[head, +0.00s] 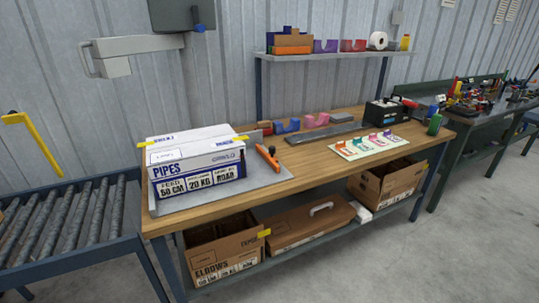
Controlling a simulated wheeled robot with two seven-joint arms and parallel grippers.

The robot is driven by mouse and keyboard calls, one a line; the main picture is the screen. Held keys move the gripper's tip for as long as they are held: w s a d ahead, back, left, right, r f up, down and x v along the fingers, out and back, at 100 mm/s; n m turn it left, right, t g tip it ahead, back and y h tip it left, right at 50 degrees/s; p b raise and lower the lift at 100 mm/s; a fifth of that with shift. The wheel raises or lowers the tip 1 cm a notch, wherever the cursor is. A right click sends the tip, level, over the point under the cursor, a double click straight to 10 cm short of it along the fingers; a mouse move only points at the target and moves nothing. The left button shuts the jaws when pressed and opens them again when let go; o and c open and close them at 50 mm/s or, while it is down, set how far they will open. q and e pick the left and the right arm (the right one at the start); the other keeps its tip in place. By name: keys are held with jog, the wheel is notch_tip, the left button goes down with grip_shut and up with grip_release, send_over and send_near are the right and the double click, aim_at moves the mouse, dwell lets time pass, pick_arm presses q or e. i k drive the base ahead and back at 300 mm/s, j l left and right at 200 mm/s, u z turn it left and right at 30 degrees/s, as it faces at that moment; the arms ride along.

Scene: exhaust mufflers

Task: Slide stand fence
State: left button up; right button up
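A white and blue box marked PIPES (197,170) sits on a flat grey plate (225,197) at the left end of the wooden workbench. Neither of my grippers is in view.
The workbench (310,168) also bears coloured cradles (288,126), a grey slab (325,133), a dark device (385,111) and a pale board with small coloured pieces (366,145). Cardboard boxes (225,253) fill the lower shelf. A roller conveyor (65,220) stands left.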

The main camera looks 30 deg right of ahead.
aim_at(271, 159)
jog(key=i+l, duration=0.2)
jog(key=l, duration=0.2)
jog(key=i+l, duration=0.2)
jog(key=l, duration=0.2)
jog(key=i+l, duration=0.2)
jog(key=l, duration=0.2)
jog(key=i+l, duration=0.2)
jog(key=l, duration=0.2)
jog(key=i+l, duration=0.2)
jog(key=l, duration=0.2)
jog(key=i+l, duration=0.2)
jog(key=l, duration=0.2)
jog(key=i+l, duration=0.2)
jog(key=l, duration=0.2)
